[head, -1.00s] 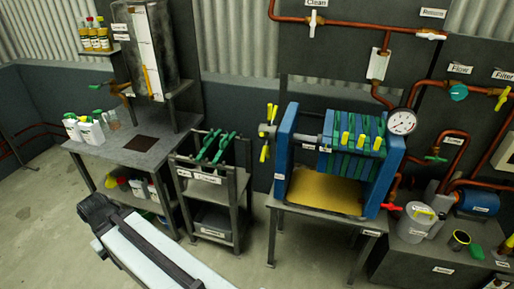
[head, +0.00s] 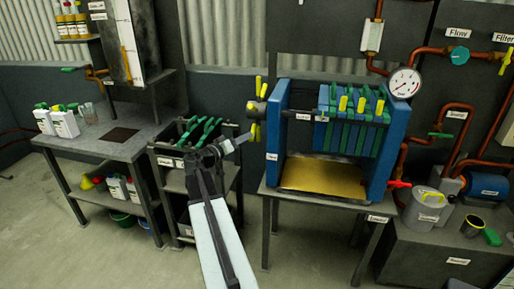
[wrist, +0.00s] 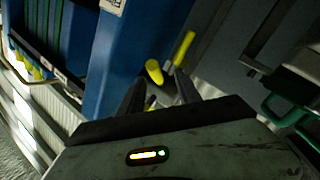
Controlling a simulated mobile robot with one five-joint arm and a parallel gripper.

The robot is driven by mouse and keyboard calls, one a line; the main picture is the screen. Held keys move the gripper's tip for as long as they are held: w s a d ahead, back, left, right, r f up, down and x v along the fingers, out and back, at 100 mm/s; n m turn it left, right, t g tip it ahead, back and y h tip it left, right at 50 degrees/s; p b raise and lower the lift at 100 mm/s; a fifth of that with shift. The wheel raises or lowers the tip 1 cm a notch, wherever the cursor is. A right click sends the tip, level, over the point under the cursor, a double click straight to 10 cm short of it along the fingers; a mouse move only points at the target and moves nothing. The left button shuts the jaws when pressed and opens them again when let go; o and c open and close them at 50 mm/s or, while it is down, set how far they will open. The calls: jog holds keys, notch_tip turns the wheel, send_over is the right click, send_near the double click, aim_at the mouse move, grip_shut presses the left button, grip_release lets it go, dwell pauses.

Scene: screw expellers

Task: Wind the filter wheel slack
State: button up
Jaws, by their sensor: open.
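The filter wheel (head: 252,106), a small hub with yellow-tipped handles, sits on the left end of the blue filter press (head: 277,140). My gripper (head: 236,143) is below and left of the wheel in the head view. In the wrist view my gripper (wrist: 158,84) is open, its two dark fingers pointing at the wheel. One yellow handle (wrist: 153,72) shows between the fingertips and another handle (wrist: 184,46) stands just beyond the right finger. A bit of yellow shows low between the fingers. I cannot tell whether anything touches.
The press stands on a table over a yellow tray (head: 322,178). A rack with green-handled plates (head: 199,131) stands left, behind my arm. A bench with white bottles (head: 64,122) is further left. A pressure gauge (head: 404,82) and copper pipes are at right.

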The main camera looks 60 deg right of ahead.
aim_at(258, 111)
jog(key=s+d, duration=0.1)
jog(key=d, duration=0.7)
jog(key=shift+s+d+r, duration=0.15)
jog(key=shift+s+r, duration=0.15)
grip_shut()
dwell(1.0)
